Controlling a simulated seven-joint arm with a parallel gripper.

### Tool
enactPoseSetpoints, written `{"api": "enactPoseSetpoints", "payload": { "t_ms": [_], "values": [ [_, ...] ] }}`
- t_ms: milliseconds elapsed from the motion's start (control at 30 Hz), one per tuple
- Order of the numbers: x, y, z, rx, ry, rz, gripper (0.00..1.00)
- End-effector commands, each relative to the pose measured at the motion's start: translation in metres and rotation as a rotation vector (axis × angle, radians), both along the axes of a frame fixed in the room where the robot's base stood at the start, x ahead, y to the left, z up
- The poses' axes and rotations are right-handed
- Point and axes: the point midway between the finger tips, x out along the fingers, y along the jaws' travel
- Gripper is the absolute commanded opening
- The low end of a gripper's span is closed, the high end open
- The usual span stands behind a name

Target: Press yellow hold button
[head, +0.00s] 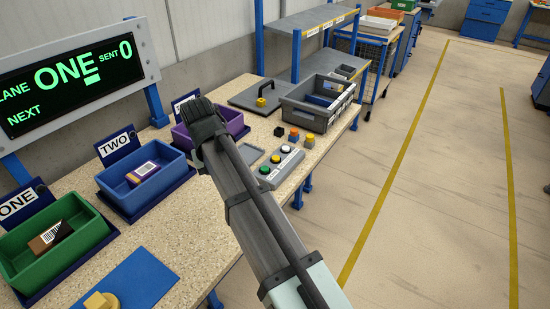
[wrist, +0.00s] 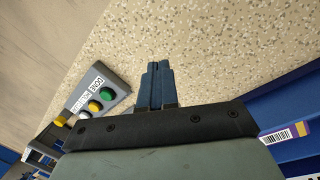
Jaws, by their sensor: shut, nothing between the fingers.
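The button box (head: 281,167) is a grey box on the bench, to the right of my arm in the head view. Its yellow button (head: 275,159) sits between a green button (head: 265,171) and a white button (head: 286,149). In the wrist view the yellow button (wrist: 95,106) is left of my gripper (wrist: 155,66), beside the green button (wrist: 107,94). My gripper is shut and empty, with its fingers over bare speckled bench, apart from the buttons. In the head view my arm hides the fingers.
A green bin (head: 55,246), a blue bin (head: 143,190) and a purple bin (head: 232,126) line the left of the bench. Small blocks (head: 294,135) and a grey crate (head: 317,107) stand behind the button box. A lane screen (head: 75,75) hangs at left.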

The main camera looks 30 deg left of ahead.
Motion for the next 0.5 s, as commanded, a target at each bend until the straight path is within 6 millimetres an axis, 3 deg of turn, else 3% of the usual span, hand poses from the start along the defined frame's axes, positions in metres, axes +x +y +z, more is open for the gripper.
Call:
{"api": "enactPoseSetpoints", "payload": {
  "t_ms": [33, 300, 500],
  "values": [
    [0.023, -0.003, -0.001, -0.008, -0.023, -0.031, 0.00],
    [0.128, -0.023, -0.004, -0.053, -0.217, -0.194, 0.00],
    [0.189, -0.014, 0.015, -0.052, -0.483, -0.297, 0.00]
  ]
}}
